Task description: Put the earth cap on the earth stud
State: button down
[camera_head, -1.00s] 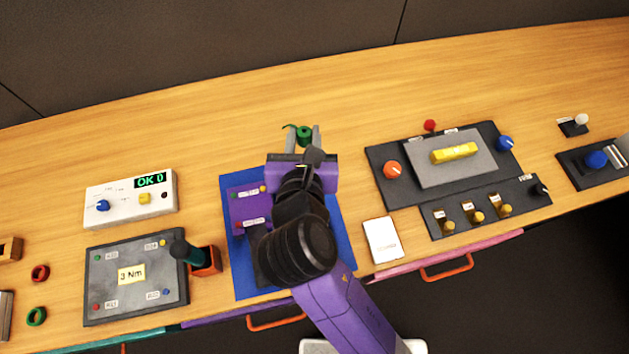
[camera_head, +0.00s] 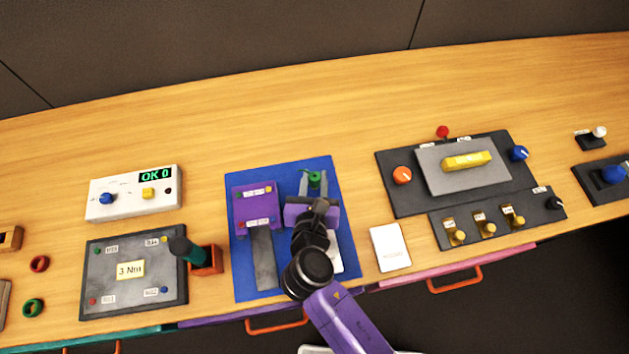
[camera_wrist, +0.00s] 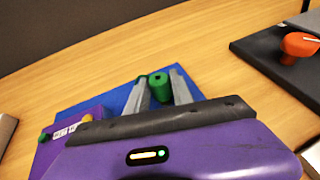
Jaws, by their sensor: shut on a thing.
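The green cap (camera_head: 315,179) is between the two grey fingers of my gripper (camera_head: 314,184), which is shut on it. It also shows in the wrist view (camera_wrist: 160,86), with a small green tab on its left side. My gripper is over the back right part of the blue mat (camera_head: 282,172). To its left on the mat is a purple block (camera_head: 255,207) with small coloured studs and labels too small to read. A green stud (camera_head: 238,189) is at its back left corner, also in the wrist view (camera_wrist: 43,137). I cannot tell for certain which is the earth stud.
A grey 3 Nm plate (camera_head: 110,270) and a screwdriver-like tool with a dark handle (camera_head: 187,250) in an orange holder (camera_head: 208,262) stand left of the mat. A black panel with knobs (camera_head: 400,195) and a white card (camera_head: 390,248) are right. The table behind the mat is clear.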

jog(key=shift+f, duration=0.7)
jog(key=shift+f, duration=0.15)
jog(key=c, duration=1.1)
grip_release()
jog(key=shift+r, duration=0.25)
jog(key=v, duration=1.2)
jog(key=shift+f, duration=0.1)
